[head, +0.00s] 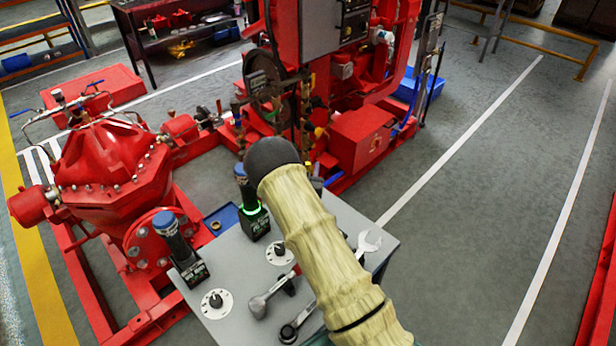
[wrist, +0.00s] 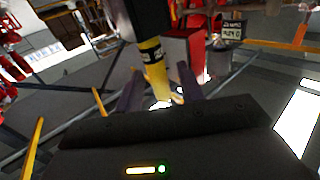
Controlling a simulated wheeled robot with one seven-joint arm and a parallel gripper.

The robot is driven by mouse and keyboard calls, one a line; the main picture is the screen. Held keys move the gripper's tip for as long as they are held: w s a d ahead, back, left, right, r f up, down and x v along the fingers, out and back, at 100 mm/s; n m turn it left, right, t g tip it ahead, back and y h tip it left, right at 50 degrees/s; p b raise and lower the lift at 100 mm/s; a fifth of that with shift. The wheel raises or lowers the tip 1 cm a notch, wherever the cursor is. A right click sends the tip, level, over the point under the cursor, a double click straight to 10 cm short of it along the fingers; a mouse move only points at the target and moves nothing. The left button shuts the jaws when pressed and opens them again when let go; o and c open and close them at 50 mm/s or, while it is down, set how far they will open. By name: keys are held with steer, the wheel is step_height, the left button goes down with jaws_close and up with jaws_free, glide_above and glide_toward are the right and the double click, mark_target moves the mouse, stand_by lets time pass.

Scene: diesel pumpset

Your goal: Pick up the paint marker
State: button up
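I cannot make out the paint marker in either view. The grey worktop (head: 232,262) in the head view carries several tools, and my beige-sleeved arm covers part of it. My gripper (wrist: 160,88) shows in the wrist view as two dark fingers spread apart. Nothing is clearly held between them. A yellow post-like shape with a black band (wrist: 153,62) shows behind and between the fingers; it looks like background. The wrist camera looks out across the hall, not at the worktop. My gripper is not visible in the head view.
Red pump machinery (head: 110,155) stands close left and behind.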

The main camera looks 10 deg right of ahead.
jaws_close()
steer(key=shift+r, duration=0.15)
step_height(320, 180, up, 10)
steer(key=shift+f+b, duration=0.1)
steer(key=shift+b, duration=0.5)
stand_by(0.3)
